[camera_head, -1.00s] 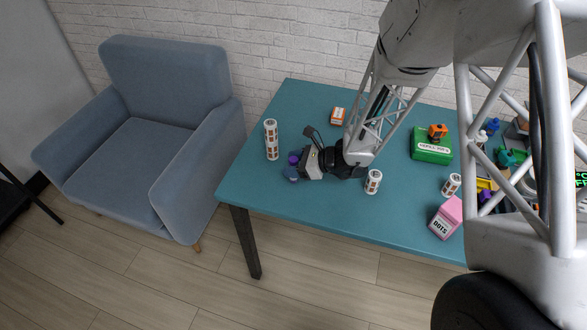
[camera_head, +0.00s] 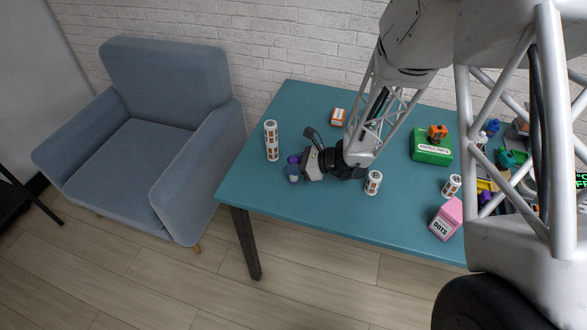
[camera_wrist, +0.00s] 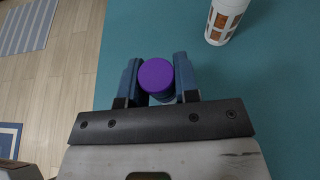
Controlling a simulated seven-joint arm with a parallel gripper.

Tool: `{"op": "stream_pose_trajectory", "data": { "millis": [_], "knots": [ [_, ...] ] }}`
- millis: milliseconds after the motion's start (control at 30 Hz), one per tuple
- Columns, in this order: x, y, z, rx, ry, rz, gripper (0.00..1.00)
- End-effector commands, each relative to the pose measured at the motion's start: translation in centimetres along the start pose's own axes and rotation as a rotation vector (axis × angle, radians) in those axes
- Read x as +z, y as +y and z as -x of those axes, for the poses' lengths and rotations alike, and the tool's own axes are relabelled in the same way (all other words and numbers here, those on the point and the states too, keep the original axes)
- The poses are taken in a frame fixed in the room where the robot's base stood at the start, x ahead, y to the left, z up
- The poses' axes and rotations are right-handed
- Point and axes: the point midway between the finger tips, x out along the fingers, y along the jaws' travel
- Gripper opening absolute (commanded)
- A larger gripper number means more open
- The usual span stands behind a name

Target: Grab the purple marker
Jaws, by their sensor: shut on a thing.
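The purple marker shows in the wrist view as a round purple cap (camera_wrist: 156,76), seen from above, between my two blue fingers. My gripper (camera_wrist: 158,82) is shut on it, with one finger touching each side. In the head view the purple cap (camera_head: 293,159) shows at the tip of my gripper (camera_head: 292,169), near the left end of the teal table. The lower part of the marker is mostly hidden by the fingers, and I cannot tell whether its base touches the table.
A white and orange patterned cylinder (camera_head: 271,140) stands just behind my gripper; another (camera_head: 373,182) stands to its right. A small orange box (camera_head: 338,116), a green box (camera_head: 432,146) and a pink box (camera_head: 447,218) are on the teal table (camera_head: 330,220). A blue armchair (camera_head: 150,140) stands left.

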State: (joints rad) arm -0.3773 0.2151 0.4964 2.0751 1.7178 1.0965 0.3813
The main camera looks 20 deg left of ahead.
Motion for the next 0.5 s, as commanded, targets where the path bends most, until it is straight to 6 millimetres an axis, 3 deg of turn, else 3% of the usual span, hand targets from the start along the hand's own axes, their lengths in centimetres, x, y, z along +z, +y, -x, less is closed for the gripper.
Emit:
{"op": "stream_pose_trajectory", "data": {
  "millis": [500],
  "knots": [
    [1.6, 0.0, 0.7, 0.0, -0.001, 0.002, 0.06]
  ]
}}
